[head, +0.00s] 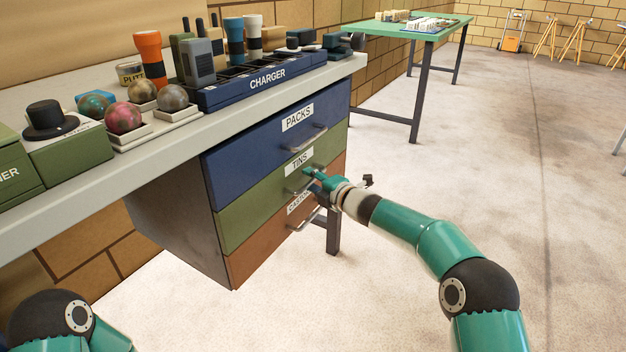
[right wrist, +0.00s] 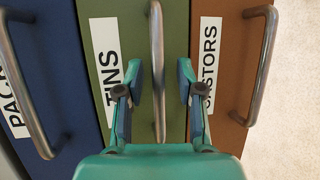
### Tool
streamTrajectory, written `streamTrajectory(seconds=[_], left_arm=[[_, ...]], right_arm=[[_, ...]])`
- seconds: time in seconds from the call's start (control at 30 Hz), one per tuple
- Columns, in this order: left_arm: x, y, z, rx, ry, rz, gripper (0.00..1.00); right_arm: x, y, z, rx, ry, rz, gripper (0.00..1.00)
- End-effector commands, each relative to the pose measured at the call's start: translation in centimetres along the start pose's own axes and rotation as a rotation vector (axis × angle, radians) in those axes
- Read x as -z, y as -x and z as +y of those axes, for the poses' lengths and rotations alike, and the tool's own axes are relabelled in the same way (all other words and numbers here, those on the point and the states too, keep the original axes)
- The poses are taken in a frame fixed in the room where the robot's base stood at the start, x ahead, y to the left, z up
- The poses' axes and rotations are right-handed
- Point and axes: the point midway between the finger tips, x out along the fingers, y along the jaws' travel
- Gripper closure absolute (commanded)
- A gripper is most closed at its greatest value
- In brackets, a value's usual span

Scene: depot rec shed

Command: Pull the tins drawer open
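The tins drawer (head: 252,208) is the green middle drawer of the unit under the bench, and its front is flush with the others. Its label shows in the right wrist view, where the green front (right wrist: 130,25) carries a metal bar handle (right wrist: 157,45). My right gripper (head: 311,179) is at this handle. In the right wrist view its two fingers (right wrist: 159,82) are open, one on each side of the bar, with gaps between. My left arm shows only at the bottom left of the head view; its gripper is out of view.
The blue packs drawer (head: 260,138) is above and the brown castors drawer (head: 255,255) below, each with its own handle. The bench top (head: 190,135) holds a charger rack (head: 262,82), torches and trays of balls. A green table (head: 420,27) stands behind. The floor at right is clear.

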Motion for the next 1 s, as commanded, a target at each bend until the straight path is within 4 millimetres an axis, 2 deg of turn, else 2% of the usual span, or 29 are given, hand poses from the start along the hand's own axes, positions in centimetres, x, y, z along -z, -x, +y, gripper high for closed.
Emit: streamTrajectory(seconds=[0.23,0.47,1.0], left_arm=[[0.00,-0.01,0.00,0.000,0.000,0.000,0.44],[0.00,0.00,0.00,0.000,0.000,0.000,0.44],[0.00,0.02,0.00,0.000,0.000,0.000,0.44]], right_arm=[[0.02,-0.05,-0.02,0.000,0.000,0.000,0.63],[0.01,-0.03,-0.03,0.000,0.000,0.000,1.00],[0.27,0.11,-0.22,0.003,0.001,0.007,1.00]])
